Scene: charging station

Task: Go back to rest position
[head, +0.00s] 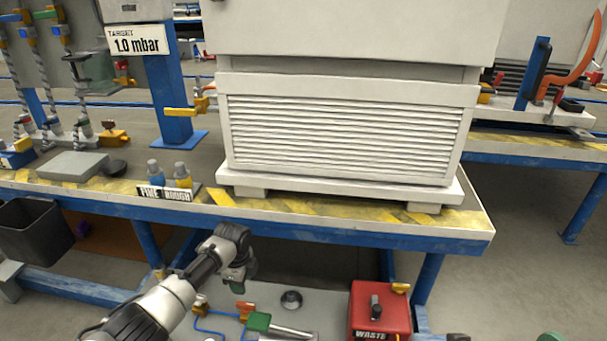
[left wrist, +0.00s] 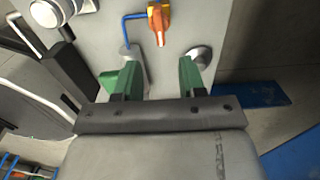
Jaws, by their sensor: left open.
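My left arm comes in from the lower left in the head view. My left gripper (head: 240,284) is below the front edge of the workbench, above a lower grey panel with fittings. In the left wrist view, the green fingers of my left gripper (left wrist: 160,72) stand apart with nothing between them. An orange valve handle (left wrist: 158,20) and a round metal knob (left wrist: 200,57) lie beyond the fingertips on the panel. My right gripper cannot be made out in either view.
The workbench (head: 350,228) carries a large white louvred unit (head: 345,140), a blue post and two small bottles. A green piece (head: 550,338) at the bottom right edge is unclear.

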